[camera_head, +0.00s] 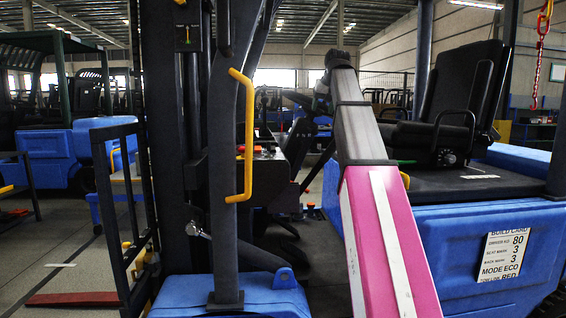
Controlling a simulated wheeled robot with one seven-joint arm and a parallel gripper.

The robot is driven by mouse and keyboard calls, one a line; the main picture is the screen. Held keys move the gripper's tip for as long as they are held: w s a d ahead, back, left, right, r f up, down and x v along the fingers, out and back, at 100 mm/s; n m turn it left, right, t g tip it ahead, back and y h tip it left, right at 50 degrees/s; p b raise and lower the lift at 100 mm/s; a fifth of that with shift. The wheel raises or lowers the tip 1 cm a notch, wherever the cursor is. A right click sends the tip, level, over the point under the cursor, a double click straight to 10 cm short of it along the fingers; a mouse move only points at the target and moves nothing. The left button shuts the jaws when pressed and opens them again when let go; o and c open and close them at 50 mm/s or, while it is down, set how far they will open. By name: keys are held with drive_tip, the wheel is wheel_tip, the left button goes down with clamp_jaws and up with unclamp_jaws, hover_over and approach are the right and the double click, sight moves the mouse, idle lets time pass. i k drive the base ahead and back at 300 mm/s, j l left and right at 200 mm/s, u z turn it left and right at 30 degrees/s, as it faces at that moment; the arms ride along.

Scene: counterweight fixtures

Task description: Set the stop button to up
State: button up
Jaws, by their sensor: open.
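I see the interior of a blue forklift-like vehicle with a dark dashboard console between the mast post and the seat. A small red part (258,149) shows on top of the console, partly behind the yellow grab handle's post. It may be the stop button, but it is too small to tell whether it is up or down. My arm, pink and grey, rises from the bottom centre and reaches over the cab floor towards the console. Its far end bends away behind dark parts, and I cannot make out my gripper.
A yellow grab handle (246,135) on a dark post stands in front of the console. A black seat (462,95) is at the right, above a blue body panel with a white build card (503,255). A black rail frame (125,215) stands at the left.

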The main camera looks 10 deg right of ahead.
sight(242, 150)
drive_tip(key=k+l, duration=0.2)
drive_tip(key=k, duration=0.3)
drive_tip(key=k+l, duration=0.2)
drive_tip(key=k, duration=0.25)
